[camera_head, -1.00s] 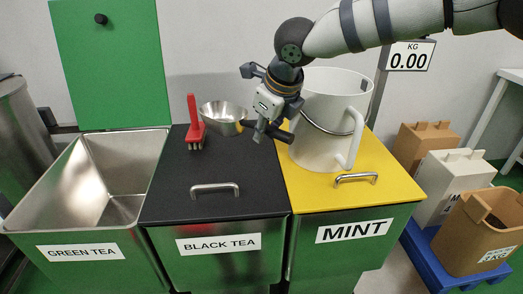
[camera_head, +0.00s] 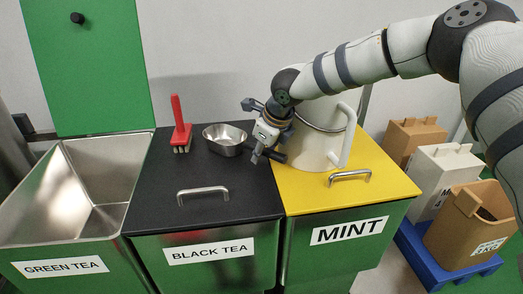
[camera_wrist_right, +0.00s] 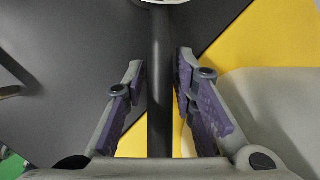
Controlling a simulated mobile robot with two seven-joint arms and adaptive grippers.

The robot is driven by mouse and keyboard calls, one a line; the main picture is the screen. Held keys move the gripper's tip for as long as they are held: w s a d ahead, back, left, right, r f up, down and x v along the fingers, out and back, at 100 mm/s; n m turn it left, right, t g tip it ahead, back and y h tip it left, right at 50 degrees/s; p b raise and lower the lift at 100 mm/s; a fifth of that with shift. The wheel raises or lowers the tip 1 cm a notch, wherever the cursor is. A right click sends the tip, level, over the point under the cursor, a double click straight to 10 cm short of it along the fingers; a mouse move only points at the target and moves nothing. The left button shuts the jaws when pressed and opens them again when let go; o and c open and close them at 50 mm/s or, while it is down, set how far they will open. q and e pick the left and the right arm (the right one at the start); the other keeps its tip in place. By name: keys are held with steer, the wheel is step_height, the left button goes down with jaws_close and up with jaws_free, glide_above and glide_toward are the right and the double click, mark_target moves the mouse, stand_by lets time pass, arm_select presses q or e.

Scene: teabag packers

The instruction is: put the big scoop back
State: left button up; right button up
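The big scoop (camera_head: 225,140) is a metal bowl with a dark handle. It lies on the black lid of the black tea bin (camera_head: 152,205), and its handle points right toward the yellow lid. My right gripper (camera_head: 267,146) is down at the handle, in front of the white pitcher. In the right wrist view the black handle (camera_wrist_right: 160,90) runs between the two purple-padded fingers. A gap shows on the left of it, and the right finger is very close to it; the fingers look open around it. My left gripper is out of view.
The white pitcher (camera_head: 318,145) stands on the yellow mint lid (camera_head: 395,185), close to my right gripper. The green tea bin (camera_head: 30,208) is open at left. Paper bags (camera_head: 470,230) stand on a blue pallet at right.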

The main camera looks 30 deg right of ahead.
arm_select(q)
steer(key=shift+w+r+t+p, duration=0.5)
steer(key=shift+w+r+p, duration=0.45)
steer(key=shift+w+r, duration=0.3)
arm_select(e)
steer(key=v, duration=1.2)
